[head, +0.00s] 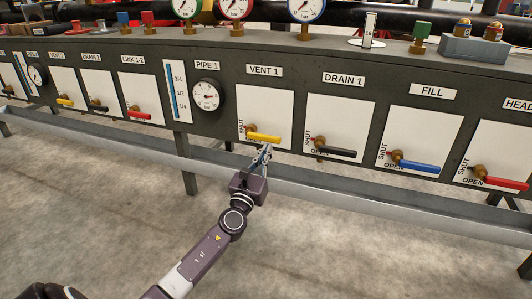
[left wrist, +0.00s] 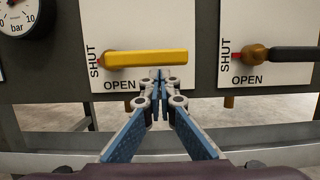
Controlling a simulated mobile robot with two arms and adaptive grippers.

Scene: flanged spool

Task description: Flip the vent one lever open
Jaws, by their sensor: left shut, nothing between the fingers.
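The VENT 1 lever (head: 263,138) is a yellow handle on a brass valve, set on a white panel (head: 266,108) marked SHUT along the side and OPEN below. The handle lies horizontal, pointing right from its pivot. It also shows in the left wrist view (left wrist: 150,58). My left gripper (head: 266,150) is shut and empty, just below the handle. My right gripper is not in view.
The DRAIN 1 lever (head: 334,150) is black, to the right, followed by a blue FILL lever (head: 415,165) and a red lever (head: 505,183). The PIPE 1 gauge (head: 206,96) is to the left. A grey rail (head: 330,195) runs below the panel.

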